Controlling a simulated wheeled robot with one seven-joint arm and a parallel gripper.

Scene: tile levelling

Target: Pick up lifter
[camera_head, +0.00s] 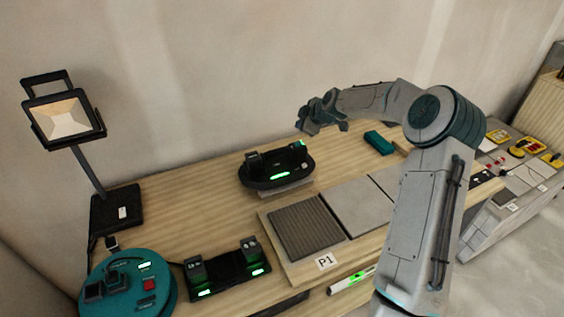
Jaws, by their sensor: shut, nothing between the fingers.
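The lifter appears to be the black oval device (262,184) with green lights and two raised parts on top. It rests at the back of the wooden table (165,203), on or over a small pale piece that shows under its front edge. My gripper (309,129) is in the air above and to the right of the device, apart from it. Its fingers are small in view, look closed and hold nothing.
A ribbed grey tile (307,228) and smooth tiles (360,205) lie on a board marked P1. A charger-like black unit (229,275), a teal round machine (122,287) and a work lamp (65,122) stand left. A teal block (379,142) lies behind the tiles.

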